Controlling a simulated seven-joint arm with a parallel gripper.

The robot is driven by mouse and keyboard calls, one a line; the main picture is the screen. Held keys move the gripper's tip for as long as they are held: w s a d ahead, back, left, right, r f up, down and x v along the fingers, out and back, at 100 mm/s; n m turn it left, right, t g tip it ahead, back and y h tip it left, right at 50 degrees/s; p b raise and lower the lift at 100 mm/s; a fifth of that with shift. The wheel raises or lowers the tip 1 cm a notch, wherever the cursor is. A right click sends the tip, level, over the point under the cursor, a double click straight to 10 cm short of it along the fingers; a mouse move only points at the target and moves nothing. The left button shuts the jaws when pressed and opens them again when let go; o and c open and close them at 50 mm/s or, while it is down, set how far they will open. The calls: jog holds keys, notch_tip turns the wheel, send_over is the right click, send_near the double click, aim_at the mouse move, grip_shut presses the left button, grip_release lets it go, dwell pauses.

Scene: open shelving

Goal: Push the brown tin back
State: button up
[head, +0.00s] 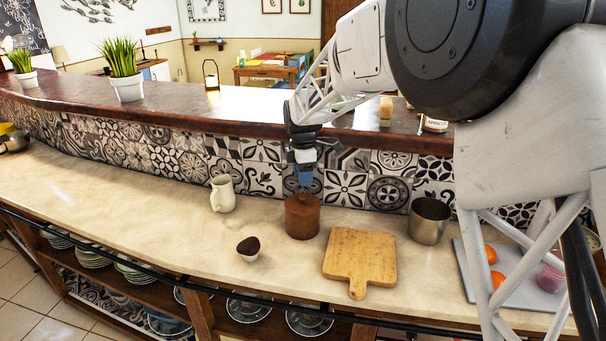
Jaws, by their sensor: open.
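The brown tin (302,217) is a short round reddish-brown container standing upright on the pale counter, near the patterned tile wall. My gripper (304,180) points down just above the tin and a little behind its middle in the picture. The gripper's fingers look small and partly blend with the tiles, and nothing shows between them. Whether the fingertips touch the tin's top I cannot tell.
A cream jug (222,194) stands left of the tin, a small dark-topped cup (248,249) in front left. A wooden board (360,257) lies front right, a metal cup (429,221) right. The tiled wall (345,187) rises behind. A grey tray (520,290) holds oranges.

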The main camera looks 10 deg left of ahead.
aim_at(304, 197)
dwell(0.4)
jog(key=shift+f, duration=3.9)
grip_shut()
jog(key=shift+w+d, duration=0.1)
jog(key=shift+d, duration=0.1)
jog(key=shift+w+d, duration=0.3)
jog(key=shift+d, duration=0.6)
